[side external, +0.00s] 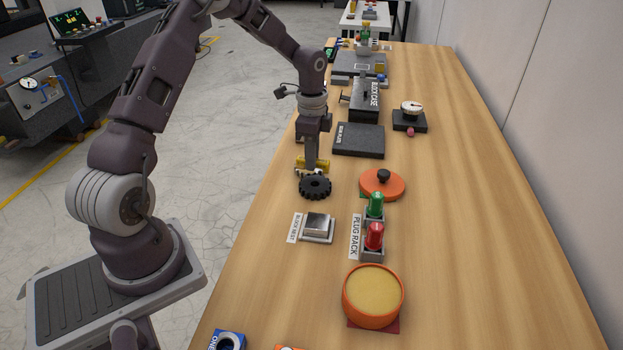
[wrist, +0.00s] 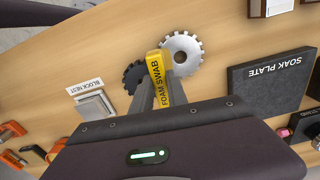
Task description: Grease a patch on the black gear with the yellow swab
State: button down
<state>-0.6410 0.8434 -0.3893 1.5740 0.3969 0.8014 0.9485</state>
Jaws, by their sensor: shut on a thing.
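My gripper (side external: 311,168) points down over the table and is shut on the yellow swab (side external: 320,163). In the wrist view the swab (wrist: 166,82) reads "FOAM SWAB" and sits between my fingers (wrist: 156,92). The black gear (side external: 315,187) lies flat on the table, just in front of the gripper in the side view. In the wrist view the black gear (wrist: 131,74) is left of the swab and partly hidden by a finger. A silver gear (wrist: 183,50) lies right of the swab there. I cannot tell whether the swab's tip touches either gear.
An orange tub of yellow paste (side external: 372,290) stands at the near right. An orange lid with a black knob (side external: 390,188) lies nearby. The block nest (side external: 318,228), plug rack (side external: 371,255) and soak plate (side external: 359,142) surround the area. The table's right side is clear.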

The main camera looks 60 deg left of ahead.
aim_at(326, 188)
jog(key=d+r+m, duration=0.6)
jog(key=m, duration=0.3)
jog(key=shift+s+f, duration=0.1)
jog(key=shift+f, duration=3.95)
jog(key=shift+s+d, duration=1.35)
jog(key=shift+d, duration=0.05)
jog(key=shift+w+a, duration=1.25)
jog(key=shift+w, duration=0.05)
jog(key=shift+w+a+r, duration=0.15)
jog(key=shift+a+r, duration=0.05)
notch_tip(326, 188, up, 8)
jog(key=shift+d, duration=0.1)
